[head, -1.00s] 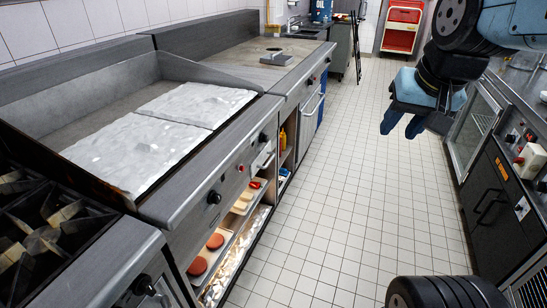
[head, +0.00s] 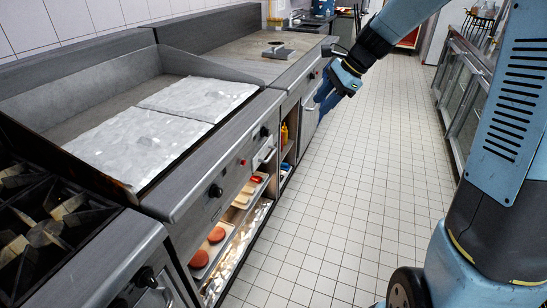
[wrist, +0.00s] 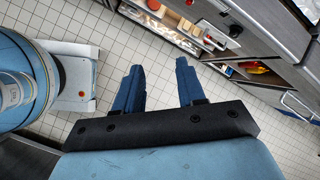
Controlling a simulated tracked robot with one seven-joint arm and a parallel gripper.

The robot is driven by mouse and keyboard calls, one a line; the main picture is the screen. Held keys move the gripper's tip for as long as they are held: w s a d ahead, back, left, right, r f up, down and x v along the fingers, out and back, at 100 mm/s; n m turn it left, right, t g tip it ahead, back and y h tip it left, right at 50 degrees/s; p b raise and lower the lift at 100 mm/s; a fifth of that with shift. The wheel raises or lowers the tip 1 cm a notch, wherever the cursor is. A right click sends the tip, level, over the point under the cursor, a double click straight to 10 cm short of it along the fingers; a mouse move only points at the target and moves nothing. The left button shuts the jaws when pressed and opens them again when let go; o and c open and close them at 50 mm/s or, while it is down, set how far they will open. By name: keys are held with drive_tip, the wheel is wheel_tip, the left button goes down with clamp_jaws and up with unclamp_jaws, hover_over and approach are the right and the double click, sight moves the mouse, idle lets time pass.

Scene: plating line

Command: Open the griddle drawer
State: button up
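The griddle (head: 150,125) stands at the left in the head view, with pale slabs on its plate. What looks like its drawer is a small front with a silver handle (head: 266,155) below the right control knob; it appears closed. In the wrist view that handle (wrist: 214,43) shows small beyond the fingers, near the black knob. My gripper (head: 328,92) is in the aisle, beyond and right of the drawer in the head view. Its two blue fingers (wrist: 160,82) are apart with nothing between them, over the floor and clear of the handle.
An open shelf (head: 235,225) under the griddle holds trays with red patties and bread. A stovetop (head: 45,225) is at near left. A counter with another handle (head: 310,102) continues beyond the griddle. The tiled aisle (head: 340,200) is clear; glass-fronted units (head: 462,100) line the right.

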drive_tip(key=w+a+f+m+y, duration=0.3)
drive_tip(key=w+f+m, duration=0.3)
drive_tip(key=w+f, duration=0.35)
drive_tip(key=m+t+y, duration=0.4)
drive_tip(key=m+y, duration=0.1)
drive_tip(key=m, duration=1.5)
approach(271, 155)
drive_tip(key=x, duration=1)
drive_tip(key=shift+w+a+f, duration=0.1)
drive_tip(key=shift+f, duration=0.35)
drive_tip(key=shift+c, duration=0.5)
clamp_jaws()
